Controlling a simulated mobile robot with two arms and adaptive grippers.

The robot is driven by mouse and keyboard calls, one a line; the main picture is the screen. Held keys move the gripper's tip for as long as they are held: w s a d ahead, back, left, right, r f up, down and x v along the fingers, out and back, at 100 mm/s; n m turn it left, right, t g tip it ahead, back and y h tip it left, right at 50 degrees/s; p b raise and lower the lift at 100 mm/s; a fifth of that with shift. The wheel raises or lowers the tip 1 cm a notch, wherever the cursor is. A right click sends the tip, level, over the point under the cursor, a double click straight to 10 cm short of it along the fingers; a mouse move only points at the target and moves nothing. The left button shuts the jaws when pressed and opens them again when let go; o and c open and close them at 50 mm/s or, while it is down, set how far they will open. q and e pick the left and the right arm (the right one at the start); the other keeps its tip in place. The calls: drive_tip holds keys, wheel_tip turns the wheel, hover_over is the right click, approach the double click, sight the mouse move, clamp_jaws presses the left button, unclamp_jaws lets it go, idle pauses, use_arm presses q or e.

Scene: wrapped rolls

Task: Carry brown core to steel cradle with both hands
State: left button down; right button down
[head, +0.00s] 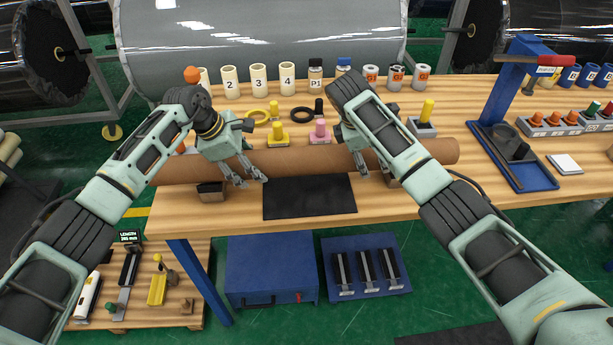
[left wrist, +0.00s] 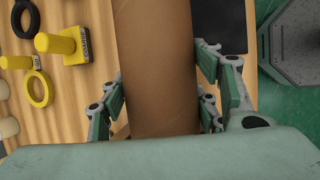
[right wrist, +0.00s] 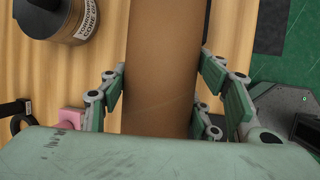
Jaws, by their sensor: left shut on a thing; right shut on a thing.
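The brown core (head: 305,160) is a long cardboard tube lying level across the wooden bench. My left gripper (head: 243,172) is shut on it left of its middle; the left wrist view shows fingers on both sides of the core (left wrist: 157,70). My right gripper (head: 360,160) is shut on it right of the middle, with the core (right wrist: 162,70) between its fingers in the right wrist view. A dark metal block (head: 212,191) shows under the core's left part, and part of another by my right forearm. I cannot tell whether these are the steel cradle or whether the core touches them.
A black mat (head: 310,198) lies at the bench's front edge. Yellow (head: 277,138) and pink (head: 320,135) handled pieces stand just behind the core. Numbered cream cylinders (head: 259,79) line the back. A blue stand (head: 513,155) is at the right.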

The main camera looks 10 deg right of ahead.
use_arm(q)
drive_tip(key=shift+w+f, duration=0.2)
use_arm(e)
drive_tip(key=shift+s+f, duration=0.1)
drive_tip(key=shift+f, duration=0.4)
use_arm(q)
drive_tip(key=c, duration=0.9)
unclamp_jaws()
drive_tip(key=shift+r, duration=0.1)
drive_tip(key=shift+c, duration=0.2)
use_arm(e)
drive_tip(key=c, duration=0.9)
unclamp_jaws()
drive_tip(key=shift+r, duration=0.1)
drive_tip(key=shift+c, duration=0.2)
use_arm(q)
drive_tip(key=o, duration=0.3)
drive_tip(key=shift+s, duration=0.15)
use_arm(e)
drive_tip(key=o, duration=0.3)
drive_tip(key=shift+r, duration=0.1)
